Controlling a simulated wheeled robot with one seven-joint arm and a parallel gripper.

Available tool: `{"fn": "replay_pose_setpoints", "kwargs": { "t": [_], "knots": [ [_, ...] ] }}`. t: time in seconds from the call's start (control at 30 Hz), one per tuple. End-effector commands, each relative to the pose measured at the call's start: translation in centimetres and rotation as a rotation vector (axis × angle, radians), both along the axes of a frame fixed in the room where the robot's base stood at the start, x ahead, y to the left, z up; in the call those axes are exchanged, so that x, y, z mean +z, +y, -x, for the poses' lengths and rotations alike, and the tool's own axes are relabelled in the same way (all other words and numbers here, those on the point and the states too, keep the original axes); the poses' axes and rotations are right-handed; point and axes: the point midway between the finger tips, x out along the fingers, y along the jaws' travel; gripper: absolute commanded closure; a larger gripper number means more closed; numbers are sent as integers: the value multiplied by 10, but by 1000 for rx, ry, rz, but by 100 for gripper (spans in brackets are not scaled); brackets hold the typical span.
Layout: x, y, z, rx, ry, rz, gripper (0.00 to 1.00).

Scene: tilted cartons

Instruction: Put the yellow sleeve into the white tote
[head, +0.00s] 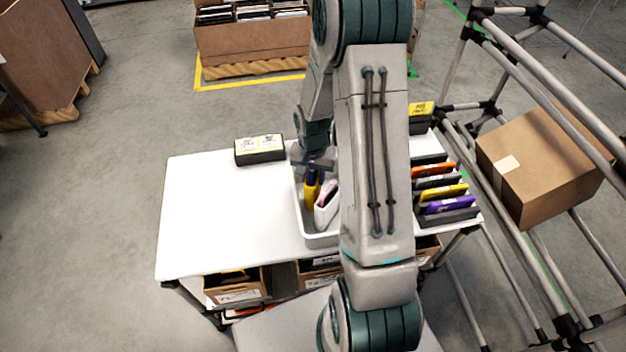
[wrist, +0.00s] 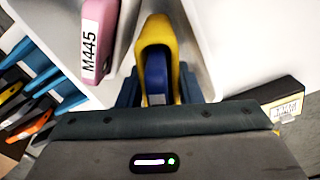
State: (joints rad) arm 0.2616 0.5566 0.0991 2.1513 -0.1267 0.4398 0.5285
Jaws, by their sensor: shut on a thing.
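The yellow sleeve (head: 311,193) stands roughly upright below my gripper (head: 314,168), with a dark blue part at its top. In the wrist view the yellow sleeve (wrist: 153,32) lies between the fingers of my gripper (wrist: 160,92), which is shut on it. The white tote (head: 318,241) is on the white table, partly hidden behind my arm. The sleeve appears within the tote's outline; I cannot tell whether it touches the floor. A white and pink sleeve (head: 327,203) stands in the tote beside it; it shows with label M445 in the wrist view (wrist: 98,38).
A slotted rack (head: 448,216) with orange, yellow and purple sleeves is right of my arm. A black box (head: 259,150) stands at the table's back, another (head: 420,118) farther right. The table's left part (head: 220,210) is clear. A pipe frame holds a carton (head: 545,165).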

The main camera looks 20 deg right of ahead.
Motion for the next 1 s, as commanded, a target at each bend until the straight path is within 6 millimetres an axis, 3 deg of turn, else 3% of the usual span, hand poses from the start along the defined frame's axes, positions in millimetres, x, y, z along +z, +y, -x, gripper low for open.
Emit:
{"fn": "replay_pose_setpoints", "kwargs": {
  "t": [0.2, 0.6, 0.63, 0.67, 1.0],
  "knots": [
    [-22, 0, 0, -1, 1, -1, 100],
    [-28, 0, -1, -1, -1, 0, 100],
    [-27, 0, 0, -1, -1, 0, 62],
    [-27, 0, 0, -1, -1, 0, 59],
    [-24, 0, 0, -1, 0, 0, 59]
  ]
}}
